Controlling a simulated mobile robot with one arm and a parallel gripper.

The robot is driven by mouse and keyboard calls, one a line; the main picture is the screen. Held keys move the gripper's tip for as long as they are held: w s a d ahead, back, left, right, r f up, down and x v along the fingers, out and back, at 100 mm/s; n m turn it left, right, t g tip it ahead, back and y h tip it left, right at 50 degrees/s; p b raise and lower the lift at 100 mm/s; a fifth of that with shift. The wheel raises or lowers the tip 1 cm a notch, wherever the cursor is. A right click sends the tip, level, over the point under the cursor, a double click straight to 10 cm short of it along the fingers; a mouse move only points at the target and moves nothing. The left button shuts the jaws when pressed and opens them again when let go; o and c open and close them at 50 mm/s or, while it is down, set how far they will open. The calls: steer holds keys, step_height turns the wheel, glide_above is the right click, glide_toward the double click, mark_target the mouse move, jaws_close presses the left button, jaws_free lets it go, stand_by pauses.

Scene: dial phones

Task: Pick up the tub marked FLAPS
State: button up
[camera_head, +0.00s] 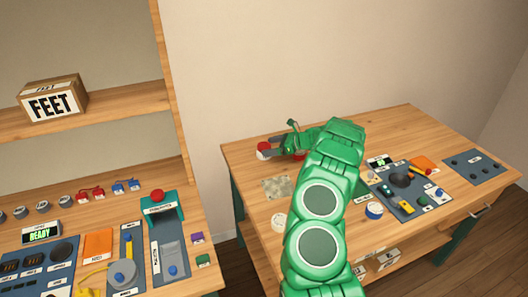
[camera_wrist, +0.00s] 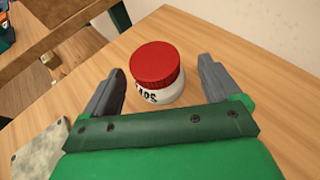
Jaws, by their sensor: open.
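A small white tub with a red lid (camera_wrist: 156,72) stands upright on the wooden table in the wrist view. Only the end of its black label shows, reading something like "APS"; the rest is hidden. My gripper (camera_wrist: 160,88) is open, with its two dark fingers to the left and right of the tub and apart from it. The head view shows my gripper (camera_head: 270,150) at the table's back left, by a red-and-white tub (camera_head: 263,150). Another bit of red shows behind my wrist there, and I cannot tell what it belongs to.
The table (camera_head: 400,125) holds a grey-green patterned square (camera_head: 277,187), a blue-rimmed round item (camera_head: 374,210) and a dark control panel (camera_head: 405,190) on the right. A shelf unit with a FEET box (camera_head: 52,103) stands at left. The back of the table is clear.

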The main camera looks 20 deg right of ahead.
mark_target(260, 147)
steer(key=shift+a+x, duration=0.2)
steer(key=shift+x, duration=2.45)
steer(key=shift+s+r, duration=0.15)
steer(key=shift+r, duration=0.1)
steer(key=shift+c, duration=0.3)
steer(key=c, duration=1.1)
steer(key=shift+o, duration=0.2)
steer(key=shift+r, duration=0.1)
